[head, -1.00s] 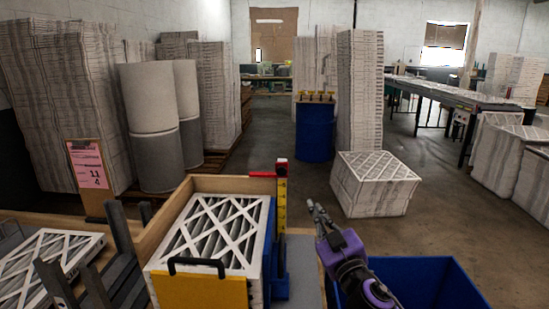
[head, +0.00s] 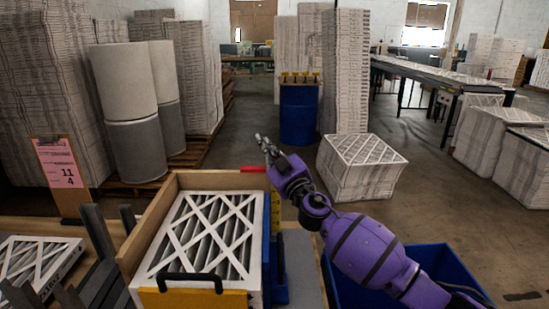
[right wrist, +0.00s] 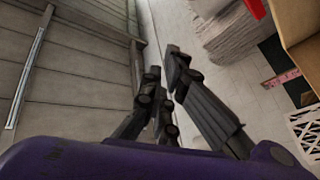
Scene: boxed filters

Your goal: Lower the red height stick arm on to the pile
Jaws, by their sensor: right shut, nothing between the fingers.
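The red height stick arm (head: 253,169) juts left from the upright yellow scale (head: 276,212), over the back edge of the filter box. The top of the stick is hidden behind my right gripper. The pile of white-framed pleated filters (head: 202,236) lies in the wooden-sided box below and in front of the arm. My right gripper (head: 262,142) is shut and empty, its tips just above the red arm in the picture; I cannot tell if they touch it. In the right wrist view a red piece (right wrist: 254,8) shows at the top. My left gripper is out of view.
A yellow panel with a black handle (head: 192,284) stands at the box front. A blue bin (head: 440,262) sits at lower right under my right arm. Dark grey upright prongs (head: 98,236) and another filter (head: 38,262) are at left. A pink sign (head: 60,165) stands behind.

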